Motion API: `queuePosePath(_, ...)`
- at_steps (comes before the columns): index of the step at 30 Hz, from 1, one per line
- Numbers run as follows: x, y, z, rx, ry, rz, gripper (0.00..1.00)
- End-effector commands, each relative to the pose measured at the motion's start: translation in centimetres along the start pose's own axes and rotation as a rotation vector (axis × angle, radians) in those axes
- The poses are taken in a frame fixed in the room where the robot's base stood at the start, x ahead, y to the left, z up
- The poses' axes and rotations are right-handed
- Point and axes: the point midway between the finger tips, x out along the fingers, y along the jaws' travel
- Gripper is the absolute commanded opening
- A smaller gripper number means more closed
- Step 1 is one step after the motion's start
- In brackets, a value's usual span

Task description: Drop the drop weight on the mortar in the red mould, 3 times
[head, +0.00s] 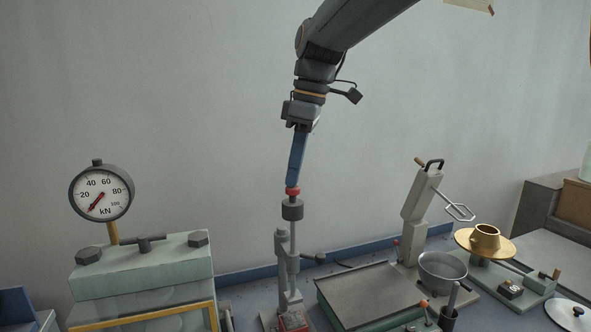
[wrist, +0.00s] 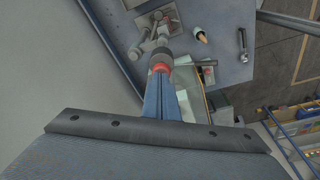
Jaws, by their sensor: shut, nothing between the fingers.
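My gripper (head: 294,181) is shut with nothing between its blue fingers and points down. Its tips are at or just above the red knob (head: 293,192) on top of the drop weight; I cannot tell whether they touch it. The drop weight (head: 292,210) is a dark cylinder high on an upright rod of a grey stand (head: 282,258). The red mould (head: 294,321) is at the stand's foot, at the bottom edge of the head view; the mortar in it is hard to make out. The wrist view shows the gripper (wrist: 160,80) over the red knob (wrist: 160,67).
A press with a kN dial gauge (head: 101,193) stands left. A grey flat plate (head: 368,295), a mixer (head: 420,205) with a bowl (head: 442,271) and a brass flow table (head: 485,240) stand right. The wrist view shows a wrench (wrist: 243,45) on the bench.

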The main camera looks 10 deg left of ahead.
Motion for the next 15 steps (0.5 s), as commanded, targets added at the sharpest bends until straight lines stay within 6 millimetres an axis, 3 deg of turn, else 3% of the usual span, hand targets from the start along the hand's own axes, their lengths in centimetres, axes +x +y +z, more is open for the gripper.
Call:
queuePosePath(7, -0.1, 0.0, 0.0, 0.000, -0.001, -0.001, 0.00)
queuePosePath(15, -2.4, -0.1, -0.5, 0.000, 0.000, 0.000, 0.00)
